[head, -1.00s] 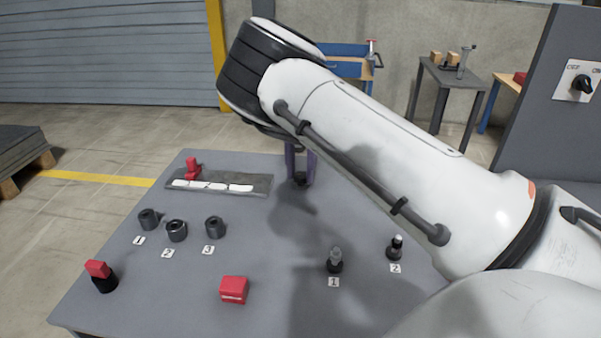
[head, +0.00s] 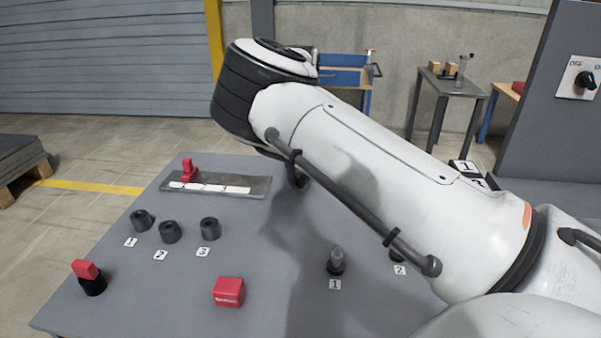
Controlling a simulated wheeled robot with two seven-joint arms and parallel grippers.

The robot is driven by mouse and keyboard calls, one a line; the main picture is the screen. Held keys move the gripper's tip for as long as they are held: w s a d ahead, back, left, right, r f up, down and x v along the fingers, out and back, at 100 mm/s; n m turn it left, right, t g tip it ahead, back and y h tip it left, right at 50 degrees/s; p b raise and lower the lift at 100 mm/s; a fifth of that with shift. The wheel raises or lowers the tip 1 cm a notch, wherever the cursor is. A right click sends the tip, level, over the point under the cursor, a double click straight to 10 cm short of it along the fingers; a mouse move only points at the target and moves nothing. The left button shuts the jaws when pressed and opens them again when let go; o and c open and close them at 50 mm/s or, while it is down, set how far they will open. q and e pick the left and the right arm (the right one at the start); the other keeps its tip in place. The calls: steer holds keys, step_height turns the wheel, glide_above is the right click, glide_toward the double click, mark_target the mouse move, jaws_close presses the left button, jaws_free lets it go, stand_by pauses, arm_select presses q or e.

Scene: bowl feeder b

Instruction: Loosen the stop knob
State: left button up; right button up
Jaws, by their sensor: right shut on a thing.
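A red upright stop piece (head: 188,171) stands at the left end of a flat grey rail (head: 258,187) with white label strips, at the back of the table. I cannot tell a separate knob on it. My right gripper (head: 297,178) is to the right of the rail, apart from the red piece and mostly hidden behind my own arm. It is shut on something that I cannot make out. My left gripper is not in view.
Several dark round parts (head: 169,232) with number tags stand at the left of the grey table (head: 180,285). A red block (head: 228,292), a red-topped black piece (head: 91,279) and a dark peg (head: 336,262) stand nearer. A second peg (head: 397,254) is partly behind my arm.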

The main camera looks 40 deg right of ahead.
steer(key=shift+n, duration=0.4)
steer(key=o, duration=1)
steer(key=shift+o, duration=0.2)
steer(key=shift+r, duration=0.1)
step_height(320, 180, up, 10)
stand_by(0.4)
